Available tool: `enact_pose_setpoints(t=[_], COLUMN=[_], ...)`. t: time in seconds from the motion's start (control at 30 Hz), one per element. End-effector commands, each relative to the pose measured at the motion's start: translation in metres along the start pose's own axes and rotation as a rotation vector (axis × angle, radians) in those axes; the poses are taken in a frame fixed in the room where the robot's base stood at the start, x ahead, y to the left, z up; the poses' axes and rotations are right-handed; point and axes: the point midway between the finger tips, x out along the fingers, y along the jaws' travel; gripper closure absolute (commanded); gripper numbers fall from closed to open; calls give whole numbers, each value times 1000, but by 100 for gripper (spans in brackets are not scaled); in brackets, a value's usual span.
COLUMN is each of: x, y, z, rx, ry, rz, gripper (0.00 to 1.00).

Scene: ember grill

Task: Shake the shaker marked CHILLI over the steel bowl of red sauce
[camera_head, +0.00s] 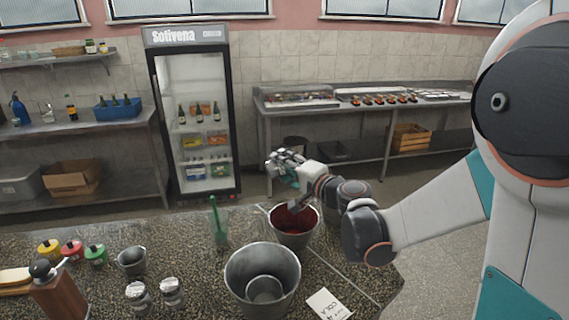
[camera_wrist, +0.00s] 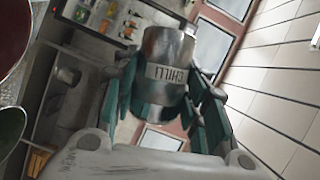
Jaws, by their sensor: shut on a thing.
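The steel bowl of red sauce (camera_head: 294,240) stands on the speckled counter, its red contents showing. My gripper (camera_head: 287,168) is above and behind it in the head view, its teal fingers shut on a small steel shaker. In the wrist view, the CHILLI shaker (camera_wrist: 168,55) sits between the fingers (camera_wrist: 165,95), and its label reads upside down. I cannot tell from these views whether the shaker is right over the bowl. Part of a rim with dark red inside (camera_wrist: 12,35) shows at the wrist view's left edge.
Two steel shakers (camera_head: 172,292) stand at the front left, near a wooden mill (camera_head: 60,298) and colour-lidded jars (camera_head: 96,255). A large steel bucket (camera_head: 258,262), a COLA card (camera_head: 327,305) and a green-handled tool (camera_head: 217,222) are near the sauce bowl.

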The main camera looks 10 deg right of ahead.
Motion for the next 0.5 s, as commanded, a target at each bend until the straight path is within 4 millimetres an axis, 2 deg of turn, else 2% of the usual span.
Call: enact_pose_setpoints(t=[0.17, 0.5], x=[0, 0], y=[-1, -8], z=[0, -1], rx=[-21, -425], ry=[0, -2], rz=[9, 176], gripper=[77, 77])
